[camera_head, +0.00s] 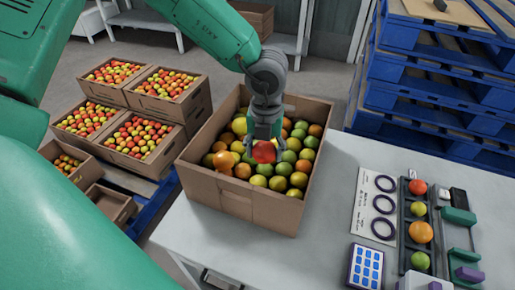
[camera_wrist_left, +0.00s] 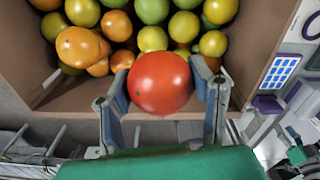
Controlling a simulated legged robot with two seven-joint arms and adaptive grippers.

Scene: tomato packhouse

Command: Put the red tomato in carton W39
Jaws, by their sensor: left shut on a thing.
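The red tomato (camera_head: 264,152) is held between the fingers of my left gripper (camera_head: 265,135), above the near part of a carton. In the left wrist view the tomato (camera_wrist_left: 160,83) fills the space between both fingers of the gripper (camera_wrist_left: 163,95). The open cardboard carton (camera_head: 238,198) stands on the table and holds many green, yellow and orange tomatoes (camera_head: 290,168). No label reading W39 can be made out on it. My right gripper is not in view.
Filled crates (camera_head: 165,110) stand left, blue pallets (camera_head: 400,105) back right.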

